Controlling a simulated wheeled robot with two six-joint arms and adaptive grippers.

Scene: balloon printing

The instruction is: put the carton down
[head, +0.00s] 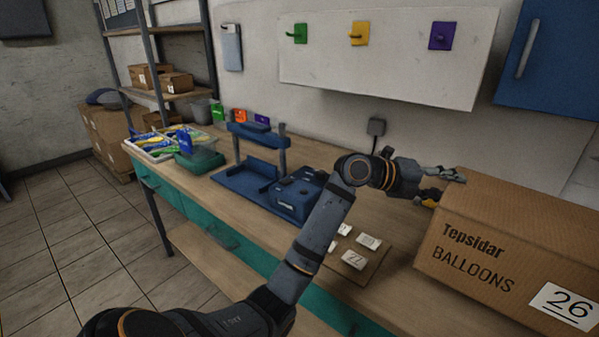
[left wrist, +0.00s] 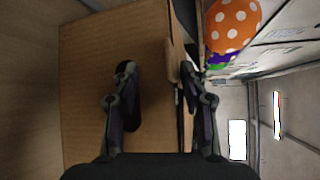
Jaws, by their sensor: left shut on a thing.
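The carton (head: 510,240) is a brown cardboard box at the right of the head view, marked "Tepsidar BALLOONS" with a white "26" label. My left gripper (head: 445,186) is at its upper left edge. In the left wrist view my left gripper (left wrist: 157,72) has its fingers on either side of the carton's wall (left wrist: 85,90), shut on it. An orange balloon with white dots (left wrist: 233,24) shows to the right of that wall. I cannot tell whether the carton's underside touches the workbench. My right gripper is not in view.
The wooden workbench (head: 395,262) carries a blue printing device (head: 290,200), a board with white number cards (head: 355,260), and a tray of coloured balloons (head: 158,145) farther left. A shelf (head: 160,97) stands at the back left. Bench surface is bare between the board and the carton.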

